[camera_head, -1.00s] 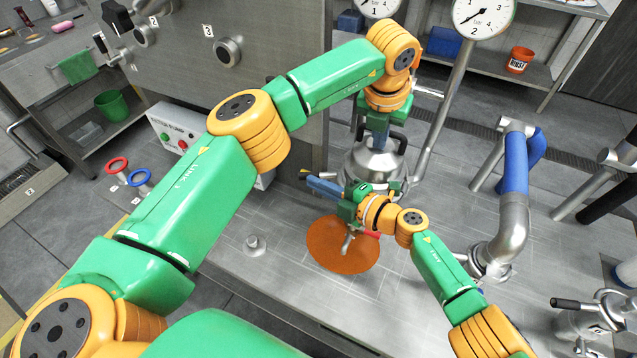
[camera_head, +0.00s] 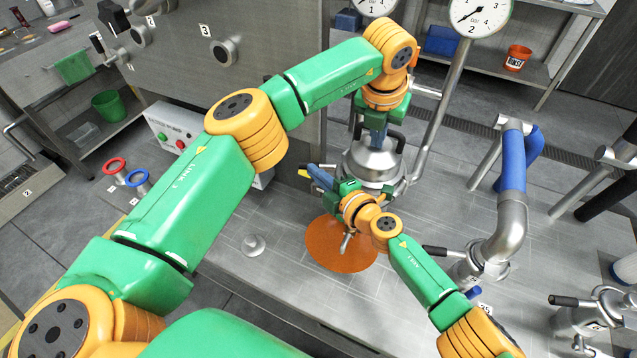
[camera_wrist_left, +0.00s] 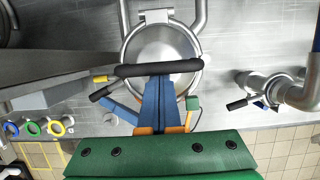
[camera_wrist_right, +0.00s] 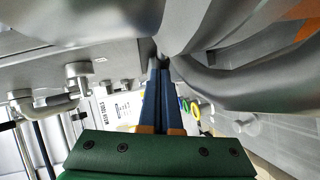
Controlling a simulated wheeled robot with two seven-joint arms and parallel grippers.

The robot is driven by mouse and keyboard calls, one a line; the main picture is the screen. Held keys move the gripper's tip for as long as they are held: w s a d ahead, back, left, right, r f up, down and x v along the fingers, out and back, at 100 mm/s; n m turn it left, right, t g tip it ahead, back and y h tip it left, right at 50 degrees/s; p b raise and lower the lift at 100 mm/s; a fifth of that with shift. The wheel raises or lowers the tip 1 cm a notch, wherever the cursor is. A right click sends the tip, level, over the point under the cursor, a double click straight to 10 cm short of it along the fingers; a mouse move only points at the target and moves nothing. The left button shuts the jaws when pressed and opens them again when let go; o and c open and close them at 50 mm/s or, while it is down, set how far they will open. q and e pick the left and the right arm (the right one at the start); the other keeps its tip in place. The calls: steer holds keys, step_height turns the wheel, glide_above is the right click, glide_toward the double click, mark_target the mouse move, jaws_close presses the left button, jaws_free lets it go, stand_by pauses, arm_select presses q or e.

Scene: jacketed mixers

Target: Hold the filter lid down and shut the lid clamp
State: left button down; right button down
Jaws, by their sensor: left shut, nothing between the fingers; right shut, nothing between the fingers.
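The filter vessel has a round steel lid (camera_head: 372,162), partly hidden by my left gripper (camera_head: 377,140). In the left wrist view the lid (camera_wrist_left: 150,45) carries a black bar handle (camera_wrist_left: 158,68). My left gripper's blue fingers (camera_wrist_left: 162,78) are shut and empty, pointing down at that bar; whether they touch it I cannot tell. My right gripper (camera_head: 318,176) is shut and empty at the lid's near-left side. A short black lever (camera_wrist_left: 103,92) and a yellow tip (camera_wrist_left: 100,78) show at the lid's left edge; which belongs to the clamp is unclear. In the right wrist view the fingertips (camera_wrist_right: 160,62) are close to grey metal.
An orange disc (camera_head: 340,257) lies on the steel deck (camera_head: 300,290) in front of the vessel. A pipe with a blue sleeve (camera_head: 513,165) stands at the right. A gauge post (camera_head: 442,110) rises behind. A control box (camera_head: 172,128) sits at the left.

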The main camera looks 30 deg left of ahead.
steer(key=s+d+r+n+g, duration=0.1)
steer(key=s+d+r+g, duration=0.15)
steer(key=s+d, duration=0.65)
steer(key=shift+n+y, duration=0.3)
steer(key=shift+y, duration=0.3)
steer(key=shift+w+a+f, duration=0.45)
steer(key=shift+w+a, duration=1)
steer(key=shift+a, duration=0.05)
steer(key=shift+w+a+f, duration=0.4)
steer(key=shift+w+a, duration=1.05)
steer(key=shift+a, duration=0.1)
steer(key=shift+w+a+f, duration=0.45)
steer(key=shift+w+a, duration=1)
steer(key=shift+a, duration=0.05)
